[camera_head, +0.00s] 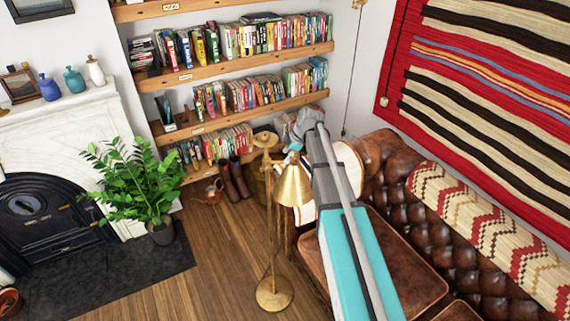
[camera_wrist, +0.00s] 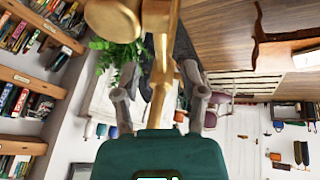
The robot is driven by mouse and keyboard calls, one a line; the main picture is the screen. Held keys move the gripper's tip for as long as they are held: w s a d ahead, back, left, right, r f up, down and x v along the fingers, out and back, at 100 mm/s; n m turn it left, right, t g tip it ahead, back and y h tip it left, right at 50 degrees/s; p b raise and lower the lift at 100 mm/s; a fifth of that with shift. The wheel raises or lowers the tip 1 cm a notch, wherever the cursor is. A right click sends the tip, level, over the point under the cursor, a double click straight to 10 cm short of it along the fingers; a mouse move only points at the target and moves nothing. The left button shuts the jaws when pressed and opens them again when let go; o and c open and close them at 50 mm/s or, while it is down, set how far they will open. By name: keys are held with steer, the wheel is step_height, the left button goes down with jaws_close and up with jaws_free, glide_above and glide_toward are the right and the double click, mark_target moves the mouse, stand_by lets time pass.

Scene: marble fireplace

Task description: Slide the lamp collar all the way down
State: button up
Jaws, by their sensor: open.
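A brass floor lamp (camera_head: 269,230) stands upright on a round base on the wood floor, its cone shade (camera_head: 293,186) hanging to the right of the pole. A brass fitting sits near the pole top; I cannot tell for sure whether it is the collar. My gripper (camera_head: 296,130) is beside the lamp top, partly hidden by my arm. In the wrist view my gripper (camera_wrist: 162,97) is open, one finger on each side of the brass pole (camera_wrist: 159,75). I see no clear contact. A round brass part (camera_wrist: 113,20) shows at the top there.
A brown leather sofa (camera_head: 400,220) stands close on the right. Bookshelves (camera_head: 235,60) are behind the lamp, with boots (camera_head: 234,180) on the floor. A potted plant (camera_head: 140,185) and the fireplace (camera_head: 50,200) are at left.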

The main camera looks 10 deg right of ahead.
mark_target(277, 162)
steer(key=shift+b+x, duration=1)
steer(key=shift+x, duration=0.4)
steer(key=shift+c, duration=0.3)
jaws_close()
